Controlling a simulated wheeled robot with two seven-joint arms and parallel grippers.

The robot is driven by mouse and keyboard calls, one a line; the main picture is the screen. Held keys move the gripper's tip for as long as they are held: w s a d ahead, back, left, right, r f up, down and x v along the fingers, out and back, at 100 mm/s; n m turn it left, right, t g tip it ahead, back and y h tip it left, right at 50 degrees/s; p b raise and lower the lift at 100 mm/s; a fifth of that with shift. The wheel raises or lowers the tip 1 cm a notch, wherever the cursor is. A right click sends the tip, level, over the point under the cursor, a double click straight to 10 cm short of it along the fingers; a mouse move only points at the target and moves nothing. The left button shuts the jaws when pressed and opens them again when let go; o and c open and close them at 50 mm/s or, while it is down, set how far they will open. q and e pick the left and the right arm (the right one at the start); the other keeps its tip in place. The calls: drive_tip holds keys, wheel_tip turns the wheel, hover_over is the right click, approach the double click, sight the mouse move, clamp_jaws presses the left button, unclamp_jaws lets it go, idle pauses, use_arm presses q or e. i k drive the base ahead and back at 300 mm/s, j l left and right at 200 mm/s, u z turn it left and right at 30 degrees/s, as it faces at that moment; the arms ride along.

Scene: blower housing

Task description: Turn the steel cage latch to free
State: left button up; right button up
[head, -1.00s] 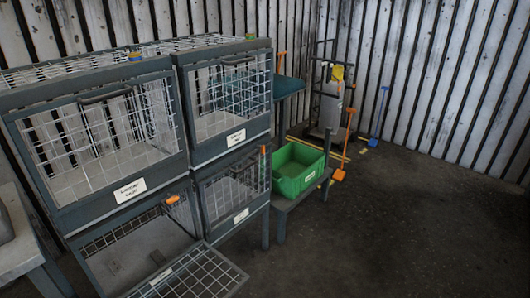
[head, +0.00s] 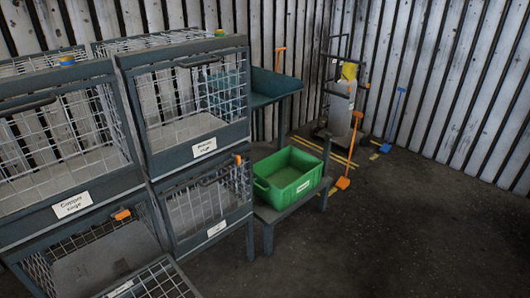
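Barred cages stand in two stacked rows at the left of the head view. The upper left one is the copper cage (head: 62,160); the upper right cage (head: 195,105) has a label too small to read surely. The lower right cage (head: 207,200) looks closed, with an orange latch (head: 238,160) upright at its top right corner. Its label is unreadable, so I cannot tell which is the steel cage. The lower left cage (head: 100,255) has its door (head: 155,283) swung down open, with an orange latch (head: 122,215) lying sideways above it. Neither gripper is in view.
A green bin (head: 288,180) sits on a low grey table (head: 270,213) right of the cages. A cart with a grey cylinder (head: 340,110), an orange shovel (head: 346,165) and a blue one (head: 393,120) stand farther back. The floor at right is clear.

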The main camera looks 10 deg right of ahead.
sight(237, 158)
drive_tip(key=i+l, duration=0.1)
drive_tip(key=l, duration=0.3)
drive_tip(key=i+l, duration=0.15)
drive_tip(key=l, duration=0.2)
drive_tip(key=i+l, duration=0.1)
drive_tip(key=l, duration=0.3)
drive_tip(key=i+l, duration=0.15)
drive_tip(key=l, duration=0.2)
